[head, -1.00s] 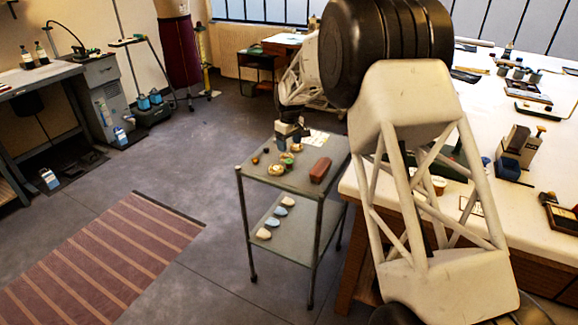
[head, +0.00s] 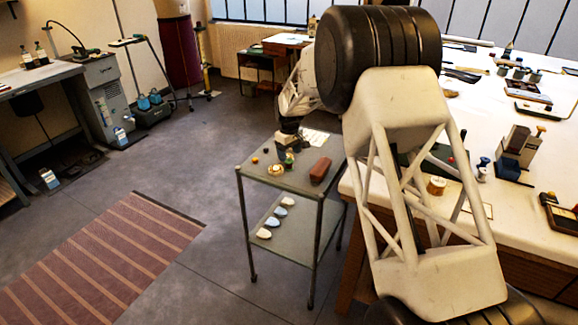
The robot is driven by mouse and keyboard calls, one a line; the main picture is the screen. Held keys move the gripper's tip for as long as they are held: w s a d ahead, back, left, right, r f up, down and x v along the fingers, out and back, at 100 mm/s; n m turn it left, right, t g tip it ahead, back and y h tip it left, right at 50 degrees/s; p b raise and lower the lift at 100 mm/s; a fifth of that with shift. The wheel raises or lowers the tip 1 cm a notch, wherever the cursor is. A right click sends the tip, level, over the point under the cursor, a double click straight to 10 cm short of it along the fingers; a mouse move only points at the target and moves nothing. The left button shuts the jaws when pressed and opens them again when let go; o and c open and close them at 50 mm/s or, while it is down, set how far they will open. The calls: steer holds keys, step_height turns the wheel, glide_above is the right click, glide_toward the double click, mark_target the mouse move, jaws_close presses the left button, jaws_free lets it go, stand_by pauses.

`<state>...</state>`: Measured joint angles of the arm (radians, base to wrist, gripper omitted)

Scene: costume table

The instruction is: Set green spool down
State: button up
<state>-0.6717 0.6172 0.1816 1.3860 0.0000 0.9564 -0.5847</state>
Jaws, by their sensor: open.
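The green spool (head: 289,160) stands on the top shelf of the small metal cart (head: 262,178), among several small items. It is tiny in the head view. My gripper (head: 289,147) is open just above and behind the spool. The fingertips are small and dark, so I cannot tell whether they still touch it.
A tan round item (head: 276,170) lies left of the spool, and a red-brown case (head: 320,170) lies to its right. Several pale oval items (head: 272,222) lie on the lower shelf. The large white worktable (head: 530,205) stands close on the right.

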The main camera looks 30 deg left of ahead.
mark_target(289, 161)
steer(key=shift+f, duration=1.75)
steer(key=c, duration=1.1)
steer(key=shift+r, duration=0.2)
steer(key=shift+r, duration=0.55)
step_height(289, 161, up, 2)
steer(key=shift+r, duration=0.1)
steer(key=s+d, duration=0.3)
steer(key=s, duration=0.1)
steer(key=s+d+r, duration=0.1)
steer(key=s+d, duration=0.2)
steer(key=s, duration=0.1)
steer(key=s+d, duration=0.3)
steer(key=s, duration=0.1)
steer(key=shift+s+d+r, duration=0.15)
steer(key=shift+s+d, duration=0.2)
steer(key=shift+d, duration=0.05)
